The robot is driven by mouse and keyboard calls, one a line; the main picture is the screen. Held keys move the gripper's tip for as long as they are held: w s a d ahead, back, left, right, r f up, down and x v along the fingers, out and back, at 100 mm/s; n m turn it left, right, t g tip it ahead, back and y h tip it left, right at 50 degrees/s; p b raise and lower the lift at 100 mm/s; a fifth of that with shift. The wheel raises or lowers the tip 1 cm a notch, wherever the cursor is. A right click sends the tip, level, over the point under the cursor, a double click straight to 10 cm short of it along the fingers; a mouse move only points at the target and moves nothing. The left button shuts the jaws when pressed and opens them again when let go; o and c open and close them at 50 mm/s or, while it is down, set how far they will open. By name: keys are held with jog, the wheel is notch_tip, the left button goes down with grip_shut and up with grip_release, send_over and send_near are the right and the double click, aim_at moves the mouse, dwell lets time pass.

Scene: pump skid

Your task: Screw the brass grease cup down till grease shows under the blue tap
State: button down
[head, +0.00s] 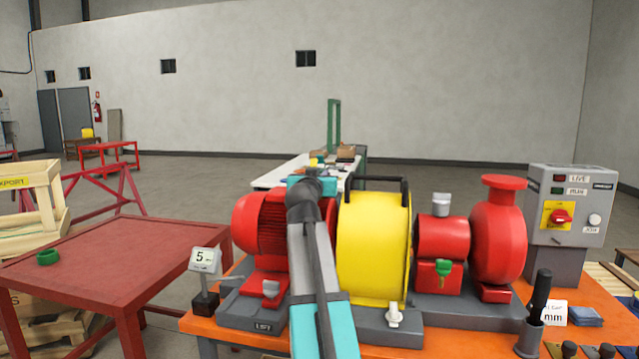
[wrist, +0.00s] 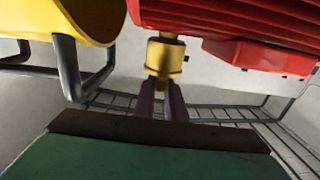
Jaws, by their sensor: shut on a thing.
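The brass grease cup (wrist: 164,57) shows in the wrist view, joined to a red housing (wrist: 230,20) above it in the picture. My gripper (wrist: 160,92) is shut on the brass cup at its lower end in that view. The fingers hide that end. In the head view my arm reaches up in front of the red motor, and neither my gripper nor the brass cup can be seen. A green tap (head: 443,268) sits on the front of the red bearing housing (head: 441,238). I see no blue tap and no grease in either view.
The yellow guard (head: 373,250) with dark handles stands between the red motor (head: 262,225) and bearing housing; it is close at left in the wrist view (wrist: 75,18). The red pump (head: 498,240) and control box (head: 568,205) are at right. A red table (head: 110,260) holds a green ring.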

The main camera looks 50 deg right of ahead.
jog(key=shift+s+d+m+g+h+b, duration=0.1)
jog(key=shift+m+g+h+b, duration=0.55)
jog(key=shift+b, duration=1.9)
jog(key=shift+f+m+g+h+b, duration=0.1)
jog(key=shift+m+g+h+b, duration=0.35)
jog(key=shift+m+g+b, duration=1)
jog(key=shift+g+b, duration=0.7)
jog(key=shift+b, duration=0.35)
jog(key=shift+m+g+h+b, duration=0.4)
jog(key=shift+m+g+b, duration=0.4)
jog(key=shift+g, duration=0.5)
jog(key=shift+g+b, duration=0.3)
jog(key=shift+g, duration=0.1)
jog(key=shift+s+m+g, duration=0.1)
jog(key=shift+m+g, duration=0.2)
jog(key=shift+m, duration=0.1)
jog(key=c, duration=1.8)
grip_release()
jog(key=shift+d, duration=0.15)
